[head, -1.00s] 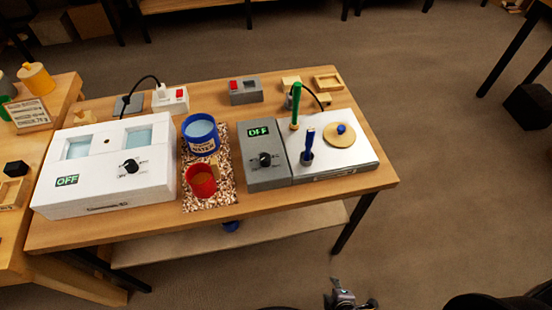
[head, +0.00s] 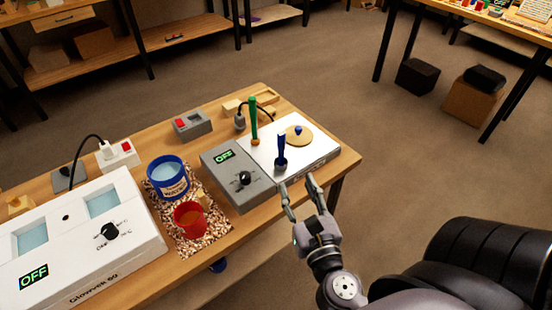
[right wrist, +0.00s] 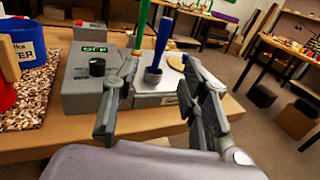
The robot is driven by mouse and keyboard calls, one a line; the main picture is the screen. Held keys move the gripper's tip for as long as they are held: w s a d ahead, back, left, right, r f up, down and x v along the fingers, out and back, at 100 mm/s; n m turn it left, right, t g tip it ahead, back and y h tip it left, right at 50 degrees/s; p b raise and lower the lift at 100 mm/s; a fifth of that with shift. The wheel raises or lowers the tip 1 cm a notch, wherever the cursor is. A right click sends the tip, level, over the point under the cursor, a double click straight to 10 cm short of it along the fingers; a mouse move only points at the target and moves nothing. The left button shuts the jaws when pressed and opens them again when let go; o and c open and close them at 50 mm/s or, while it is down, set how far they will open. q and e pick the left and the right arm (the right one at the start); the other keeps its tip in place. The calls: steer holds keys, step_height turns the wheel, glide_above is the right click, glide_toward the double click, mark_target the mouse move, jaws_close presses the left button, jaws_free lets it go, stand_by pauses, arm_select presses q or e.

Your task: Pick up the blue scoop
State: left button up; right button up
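The blue scoop (head: 281,151) stands upright on the white plate (head: 318,150) of the hot-plate unit, its bowl end down and its handle up. In the right wrist view the blue scoop (right wrist: 160,50) shows between and beyond my fingers. My right gripper (head: 299,186) is open and empty at the front edge of the unit, just short of the scoop. In the right wrist view its fingers (right wrist: 165,95) are spread apart. I do not see my left gripper.
A green-handled tool (head: 254,122) stands upright behind the scoop, and a round wooden lid (head: 304,139) with a blue knob lies to its right. A grey control box (head: 228,186) reading OFF adjoins on the left. A red cup (head: 186,220) and blue tub (head: 160,190) stand farther left.

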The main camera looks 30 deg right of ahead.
mark_target(282, 145)
steer(key=p+x, duration=0.3)
steer(key=x, duration=0.8)
steer(key=p+x, duration=0.1)
steer(key=x, duration=0.1)
steer(key=p+x, duration=0.1)
steer(key=shift+w+d+r, duration=0.25)
steer(key=shift+w+d, duration=0.05)
steer(key=shift+d, duration=0.1)
steer(key=shift+w+d+f, duration=0.1)
steer(key=shift+w, duration=0.25)
steer(key=shift+s, duration=0.1)
jaws_close()
